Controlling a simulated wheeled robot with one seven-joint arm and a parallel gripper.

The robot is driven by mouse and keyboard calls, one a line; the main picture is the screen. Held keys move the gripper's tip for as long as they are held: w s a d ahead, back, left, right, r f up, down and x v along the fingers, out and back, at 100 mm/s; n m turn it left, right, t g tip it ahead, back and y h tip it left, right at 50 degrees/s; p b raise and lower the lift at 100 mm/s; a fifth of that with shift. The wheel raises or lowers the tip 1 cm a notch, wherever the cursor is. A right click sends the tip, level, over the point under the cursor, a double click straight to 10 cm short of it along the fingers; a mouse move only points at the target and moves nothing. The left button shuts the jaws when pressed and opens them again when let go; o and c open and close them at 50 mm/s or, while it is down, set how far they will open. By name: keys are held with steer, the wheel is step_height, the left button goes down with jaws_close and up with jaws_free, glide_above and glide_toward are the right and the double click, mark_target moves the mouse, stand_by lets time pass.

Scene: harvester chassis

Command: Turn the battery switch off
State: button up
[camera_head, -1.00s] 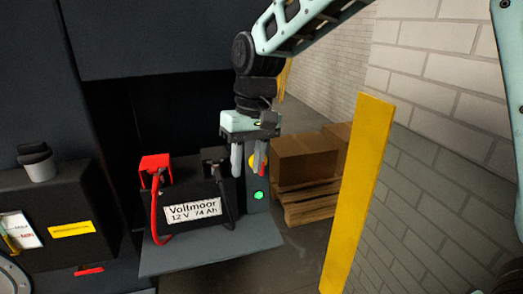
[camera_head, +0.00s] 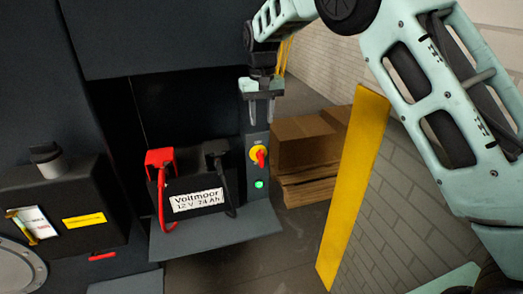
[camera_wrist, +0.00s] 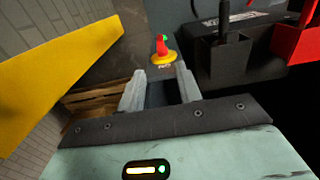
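The battery switch (camera_head: 259,155) is a red handle on a round yellow plate, on a dark grey post right of the battery (camera_head: 197,203). Its handle looks roughly upright. A small green light (camera_head: 259,184) glows below it. The switch also shows in the wrist view (camera_wrist: 161,52), ahead of the fingers. My gripper (camera_head: 261,119) is above the switch in the head view, fingers pointing down, apart from it. In the wrist view my gripper (camera_wrist: 160,75) has its two fingers spread with nothing between them.
The battery has a red clamp (camera_head: 160,159) and a black clamp (camera_head: 215,150) with cables. A yellow post (camera_head: 352,185) stands to the right. Cardboard boxes (camera_head: 303,143) on a pallet are behind. A dark box with labels (camera_head: 60,205) is at left.

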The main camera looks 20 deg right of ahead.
mark_target(262, 151)
step_height(262, 151, down, 13)
steer(key=p, duration=0.3)
steer(key=shift+r, duration=0.1)
steer(key=shift+c, duration=0.3)
jaws_close()
